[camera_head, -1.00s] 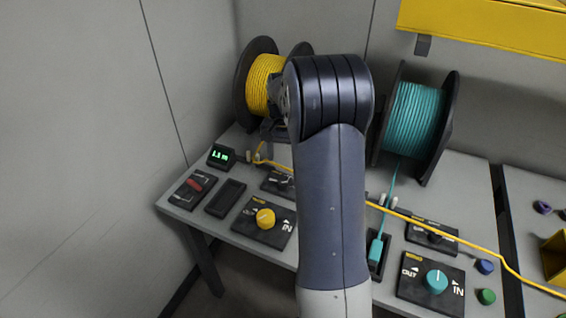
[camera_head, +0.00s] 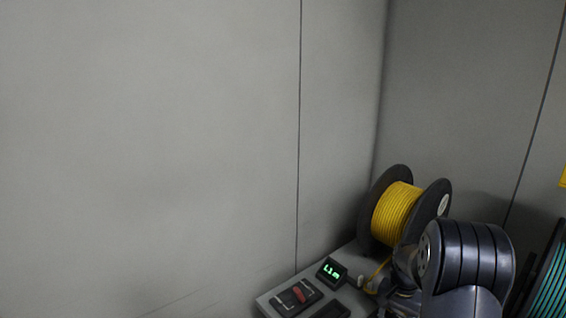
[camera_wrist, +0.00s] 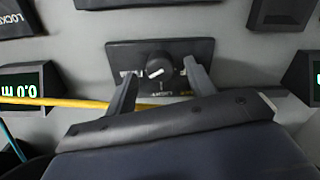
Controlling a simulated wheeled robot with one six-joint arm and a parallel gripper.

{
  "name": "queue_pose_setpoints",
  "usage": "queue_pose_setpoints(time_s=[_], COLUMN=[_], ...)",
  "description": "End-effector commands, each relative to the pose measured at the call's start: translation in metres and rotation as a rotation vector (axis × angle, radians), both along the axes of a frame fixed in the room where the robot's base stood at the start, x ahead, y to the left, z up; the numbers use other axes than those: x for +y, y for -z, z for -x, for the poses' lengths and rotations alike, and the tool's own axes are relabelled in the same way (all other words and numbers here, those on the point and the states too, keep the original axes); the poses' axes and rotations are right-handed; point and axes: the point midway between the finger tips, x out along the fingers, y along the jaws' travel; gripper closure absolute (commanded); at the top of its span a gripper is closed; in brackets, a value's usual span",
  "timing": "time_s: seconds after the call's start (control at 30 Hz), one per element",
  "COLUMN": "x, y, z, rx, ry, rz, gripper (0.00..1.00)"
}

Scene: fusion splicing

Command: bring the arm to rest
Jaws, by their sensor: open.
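My arm (camera_head: 468,262) shows at the lower right of the head view, in front of the bench, and its lower part is cut off by the frame. In the wrist view my gripper (camera_wrist: 161,88) is open, with its two fingers spread apart and nothing held between them. Beyond the fingertips is a black panel (camera_wrist: 118,52) with a round dark knob (camera_wrist: 158,68) that has a white mark. The knob appears between the fingers and looks clear of them. The gripper cannot be made out clearly in the head view.
A yellow cable (camera_wrist: 60,102) passes close to the fingers in the wrist view. Dark displays (camera_wrist: 30,85) stand on either side. The head view shows a yellow spool (camera_head: 398,212), a lit display (camera_head: 332,272), a red switch (camera_head: 299,294) and a bare grey wall (camera_head: 150,150) at left.

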Motion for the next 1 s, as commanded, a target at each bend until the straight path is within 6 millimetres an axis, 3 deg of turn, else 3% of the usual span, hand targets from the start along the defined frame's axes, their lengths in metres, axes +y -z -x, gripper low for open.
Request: queue_pose_setpoints(time_s=[0.1,0.8,1.0], x=[0.0,0.0,0.0], y=[0.015,0.011,-0.025], z=[0.001,0.0,-0.001], rx=[0.002,-0.001,-0.006], ry=[0.0,-0.005,0.001], rz=[0.0,0.001,0.002], gripper=[0.48,0.48,0.48])
